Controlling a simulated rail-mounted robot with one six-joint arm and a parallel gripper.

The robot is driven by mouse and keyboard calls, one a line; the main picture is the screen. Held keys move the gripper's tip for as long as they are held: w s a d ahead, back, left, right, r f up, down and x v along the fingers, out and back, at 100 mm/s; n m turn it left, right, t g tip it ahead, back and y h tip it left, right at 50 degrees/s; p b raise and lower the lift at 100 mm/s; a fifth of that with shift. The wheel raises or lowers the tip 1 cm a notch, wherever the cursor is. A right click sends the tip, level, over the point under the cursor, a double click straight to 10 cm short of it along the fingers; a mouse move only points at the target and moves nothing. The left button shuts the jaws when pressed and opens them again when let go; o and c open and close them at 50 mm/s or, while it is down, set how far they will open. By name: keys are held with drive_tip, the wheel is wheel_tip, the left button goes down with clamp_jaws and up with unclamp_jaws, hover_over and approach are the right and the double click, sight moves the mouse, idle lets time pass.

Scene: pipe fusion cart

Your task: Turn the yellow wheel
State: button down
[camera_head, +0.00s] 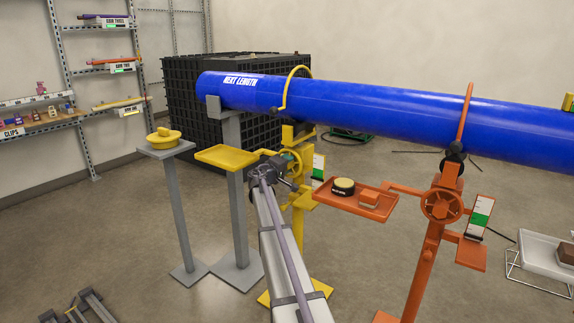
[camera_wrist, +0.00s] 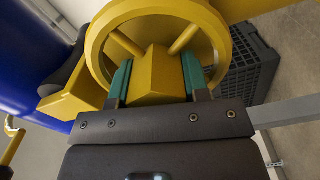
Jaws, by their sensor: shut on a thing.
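The yellow wheel (camera_head: 289,162) is on the yellow stand under the blue pipe, partly hidden behind my gripper in the head view. In the wrist view the yellow wheel (camera_wrist: 222,42) fills the top middle, with a round rim, spokes and a blocky yellow part (camera_wrist: 158,75). My gripper (camera_head: 277,166) is at the wheel. Its two green-padded fingers (camera_wrist: 157,82) are shut on the blocky part, one finger on each side, inside the rim.
A yellow tray (camera_head: 226,156) is just left of my gripper. An orange tray (camera_head: 357,200) and an orange stand with an orange wheel (camera_head: 441,205) are to the right. The long blue pipe (camera_head: 390,108) runs above. A black crate (camera_head: 185,105) is behind.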

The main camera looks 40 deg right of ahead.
idle(0.3)
drive_tip(key=c, duration=0.9)
unclamp_jaws()
drive_tip(key=shift+a, duration=0.15)
drive_tip(key=v, duration=1)
drive_tip(key=shift+s+a, duration=0.15)
drive_tip(key=shift+a, duration=0.15)
